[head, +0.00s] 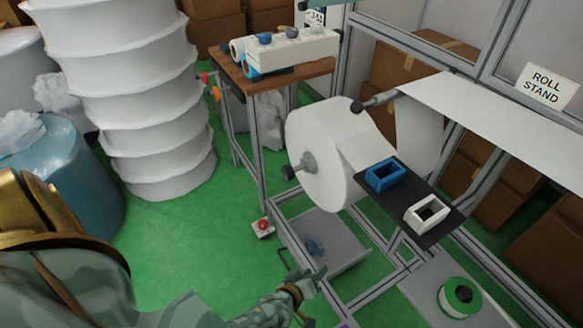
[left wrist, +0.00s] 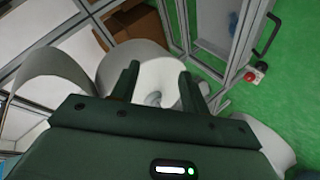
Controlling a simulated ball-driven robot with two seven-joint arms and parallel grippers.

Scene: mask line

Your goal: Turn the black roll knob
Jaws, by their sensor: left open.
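The white material roll (head: 328,150) hangs on the stand with a grey hub, and the black roll knob (head: 289,173) sticks out at its near left end. A second black knob (head: 357,106) is on the end of the upper roller. My left gripper (head: 312,284) is low in front of the stand, below the roll and apart from the knob. In the left wrist view its two fingers (left wrist: 158,88) are spread and empty, with the roll's face (left wrist: 158,72) and grey hub (left wrist: 153,98) beyond them. My right gripper is not in view.
A black plate (head: 402,180) with a blue frame (head: 382,175) and a white frame (head: 427,213) juts out right of the roll. A red button box (head: 263,227) sits at the stand's left. A green spool (head: 460,296) is at lower right.

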